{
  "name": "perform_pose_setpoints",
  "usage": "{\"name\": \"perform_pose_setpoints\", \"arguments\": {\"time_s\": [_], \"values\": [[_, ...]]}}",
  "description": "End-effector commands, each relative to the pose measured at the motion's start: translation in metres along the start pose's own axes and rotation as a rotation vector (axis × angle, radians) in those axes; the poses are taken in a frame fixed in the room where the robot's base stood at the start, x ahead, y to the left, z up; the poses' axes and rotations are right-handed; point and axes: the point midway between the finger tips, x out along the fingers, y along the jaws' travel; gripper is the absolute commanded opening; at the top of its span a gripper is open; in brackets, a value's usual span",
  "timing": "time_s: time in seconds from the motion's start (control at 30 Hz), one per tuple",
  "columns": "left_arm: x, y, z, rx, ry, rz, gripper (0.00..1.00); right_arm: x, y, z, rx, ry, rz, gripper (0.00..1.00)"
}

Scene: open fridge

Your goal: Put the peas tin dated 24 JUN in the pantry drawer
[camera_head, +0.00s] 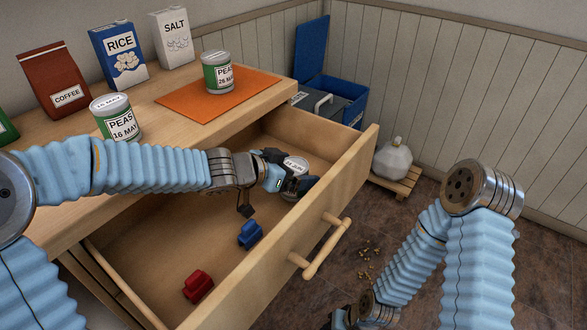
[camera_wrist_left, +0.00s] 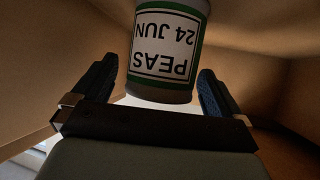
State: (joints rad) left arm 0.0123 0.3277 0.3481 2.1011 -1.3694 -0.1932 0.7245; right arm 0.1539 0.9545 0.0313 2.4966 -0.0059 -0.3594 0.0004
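The peas tin dated 24 JUN (camera_wrist_left: 162,45) is inside the open pantry drawer (camera_head: 335,190), near its far end. In the head view its pale lid (camera_head: 296,164) shows and my gripper hides most of its side. In the left wrist view its label is upside down. My left gripper (camera_head: 292,182) is at the tin, its blue-padded fingers (camera_wrist_left: 157,80) spread on either side. A gap shows between the left-hand finger and the tin; contact on the other side is unclear. My right gripper (camera_head: 340,319) is barely in view at the bottom edge.
On the counter stand a peas tin dated 16 MAY (camera_head: 116,118), a peas tin dated 26 MAY (camera_head: 217,73) on an orange mat (camera_head: 190,102), and coffee, rice and salt packs. A blue clip (camera_head: 250,235) and a red clip (camera_head: 198,286) lie in the drawer's nearer part.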

Motion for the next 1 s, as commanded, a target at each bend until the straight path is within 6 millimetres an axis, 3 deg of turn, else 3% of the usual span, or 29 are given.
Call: {"name": "perform_pose_setpoints", "arguments": {"time_s": [0.27, 0.7, 0.83, 1.0], "values": [[-0.005, -0.001, -0.004, 0.001, 0.001, -0.001, 1.00, -0.004, -0.002, 0.000, 0.000, 0.000, 0.000, 0.43], [-0.094, -0.001, -0.003, 0.003, 0.001, -0.005, 1.00, -0.006, -0.003, 0.000, -0.001, -0.001, -0.001, 0.43], [-0.112, -0.001, -0.003, 0.003, 0.002, -0.003, 1.00, -0.006, -0.003, 0.000, -0.001, -0.001, -0.001, 0.43], [-0.121, 0.000, -0.003, 0.000, 0.000, 0.000, 1.00, -0.006, -0.003, 0.000, -0.001, -0.001, -0.001, 0.43]]}}
